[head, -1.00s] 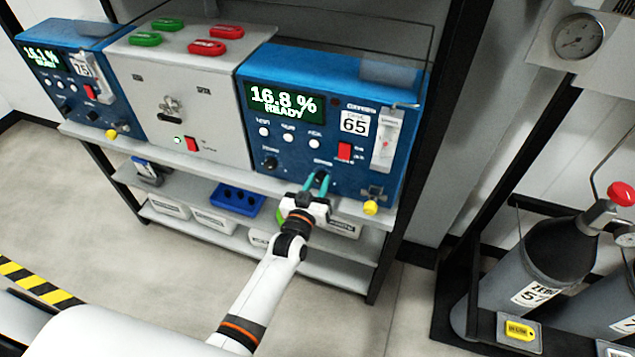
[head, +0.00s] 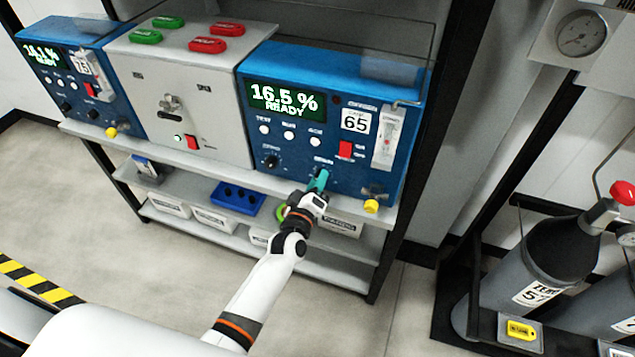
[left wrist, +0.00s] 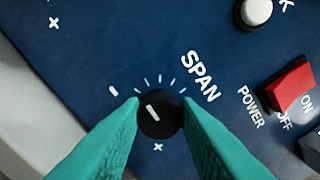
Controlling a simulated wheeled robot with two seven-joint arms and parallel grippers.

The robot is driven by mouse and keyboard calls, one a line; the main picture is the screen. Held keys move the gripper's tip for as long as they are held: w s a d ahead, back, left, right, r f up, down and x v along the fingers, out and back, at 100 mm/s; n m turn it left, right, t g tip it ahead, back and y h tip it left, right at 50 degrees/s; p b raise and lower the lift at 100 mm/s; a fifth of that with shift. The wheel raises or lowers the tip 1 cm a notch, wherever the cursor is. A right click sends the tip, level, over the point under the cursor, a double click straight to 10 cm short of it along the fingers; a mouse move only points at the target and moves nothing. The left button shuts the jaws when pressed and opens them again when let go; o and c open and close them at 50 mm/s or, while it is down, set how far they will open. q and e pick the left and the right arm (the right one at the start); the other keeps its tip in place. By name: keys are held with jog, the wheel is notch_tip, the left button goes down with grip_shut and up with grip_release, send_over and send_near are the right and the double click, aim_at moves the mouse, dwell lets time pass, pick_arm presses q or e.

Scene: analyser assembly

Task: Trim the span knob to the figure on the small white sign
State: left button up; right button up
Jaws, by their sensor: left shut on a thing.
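The span knob (left wrist: 160,118) is a small black dial with a white pointer line, under the word SPAN in the left wrist view. The teal fingers of my left gripper (left wrist: 160,122) are shut on it from both sides. In the head view my left gripper (head: 318,180) is at the lower front of the right blue analyser (head: 385,100) and hides the knob. That analyser's display (head: 285,99) reads 16.5 % READY. I cannot make out a separate small sign with a target figure. My right gripper is out of view.
A grey panel box (head: 185,100) stands left of the analyser, with another blue analyser (head: 70,70) beyond it. The red power switch (left wrist: 290,85) is close to the knob. A yellow knob (head: 371,206) is right of my gripper. Gas cylinders (head: 545,265) stand at right.

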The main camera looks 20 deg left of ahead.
pick_arm(q)
jog(key=shift+n, duration=0.3)
jog(key=o, duration=1)
jog(key=shift+c, duration=0.2)
jog(key=s+b, duration=0.1)
jog(key=s, duration=1.1)
jog(key=shift+a, duration=0.2)
